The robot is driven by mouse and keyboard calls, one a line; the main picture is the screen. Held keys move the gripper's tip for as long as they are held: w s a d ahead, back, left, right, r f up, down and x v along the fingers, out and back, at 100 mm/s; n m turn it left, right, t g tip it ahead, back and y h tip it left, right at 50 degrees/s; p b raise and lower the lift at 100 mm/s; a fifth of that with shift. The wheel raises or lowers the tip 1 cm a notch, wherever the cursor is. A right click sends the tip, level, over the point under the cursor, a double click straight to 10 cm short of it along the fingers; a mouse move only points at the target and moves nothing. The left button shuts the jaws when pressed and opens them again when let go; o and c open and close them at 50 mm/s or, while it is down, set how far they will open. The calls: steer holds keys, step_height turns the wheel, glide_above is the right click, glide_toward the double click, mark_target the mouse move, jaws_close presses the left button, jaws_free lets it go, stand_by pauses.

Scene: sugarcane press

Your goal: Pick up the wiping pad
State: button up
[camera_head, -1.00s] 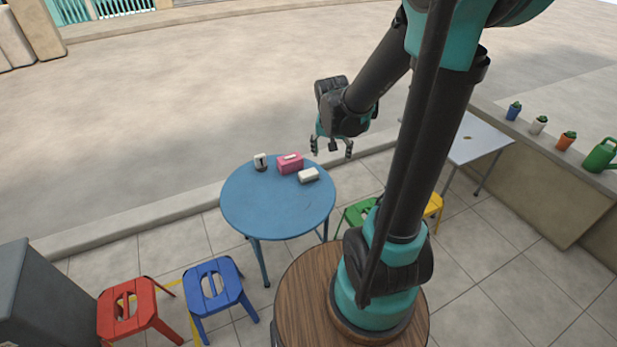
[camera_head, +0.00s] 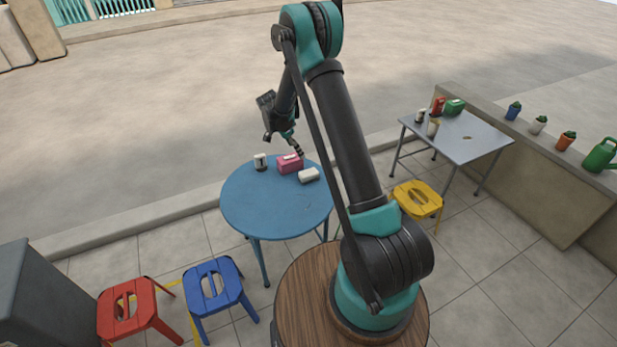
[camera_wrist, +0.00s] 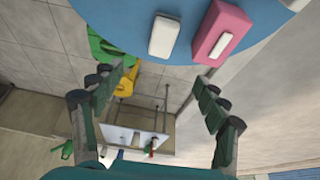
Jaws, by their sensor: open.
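The wiping pad, which I take to be the small white block (camera_head: 309,175), lies on the round blue table (camera_head: 265,210) near its right edge. It also shows at the top of the wrist view (camera_wrist: 164,37). My gripper (camera_head: 297,150) is above the table's far right side, near the pad and a pink box, touching neither as far as I can tell. In the wrist view my gripper (camera_wrist: 165,85) has its fingers spread wide with nothing between them. The pad lies beyond the fingertips.
The pink box (camera_head: 289,164) with a white top patch stands close beside the pad. A dark-and-white cup-like item (camera_head: 260,162) stands left of it. The front of the table is clear. A grey table (camera_head: 465,140) and a yellow stool (camera_head: 418,199) are to the right.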

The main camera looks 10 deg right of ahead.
mark_target(308, 172)
steer(key=x, duration=1.8)
steer(key=shift+w+a+f, duration=0.2)
steer(key=shift+a+f, duration=0.05)
steer(key=shift+f, duration=0.05)
steer(key=c, duration=1.4)
steer(key=shift+r, duration=0.1)
step_height(308, 172, up, 20)
steer(key=shift+f, duration=0.1)
